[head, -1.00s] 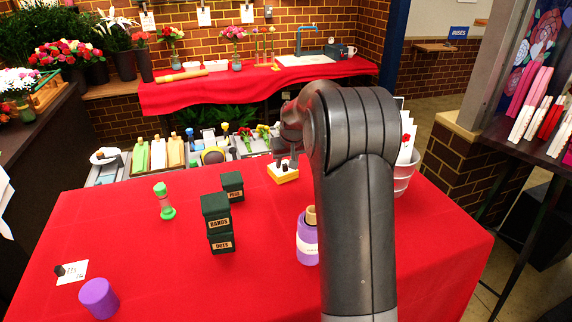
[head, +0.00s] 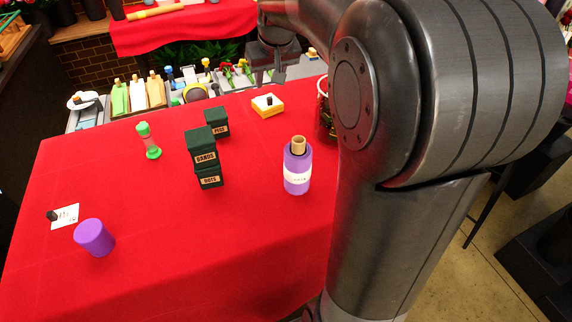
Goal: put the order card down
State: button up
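A white card (head: 66,216) with small dark print and a black knob lies flat at the left of the red table. A white and yellow block (head: 268,107) with a black knob on top sits near the table's back edge. My gripper (head: 277,72) is beyond that edge, above and behind the block and apart from it.
Dark green boxes (head: 203,150) stand mid-table, with a purple bottle (head: 297,170) to their right. A purple cylinder (head: 94,238) and a green-ended tube (head: 148,141) stand left. The red table's (head: 200,265) front is clear. My arm hides the right side.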

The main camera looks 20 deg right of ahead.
jog(key=s+a+f, duration=0.2)
jog(key=s+a, duration=0.1)
jog(key=s, duration=1.1)
jog(key=s+a+f, duration=0.2)
jog(key=s+a, duration=0.1)
jog(key=s, duration=1.1)
jog(key=shift+a+t, duration=0.4)
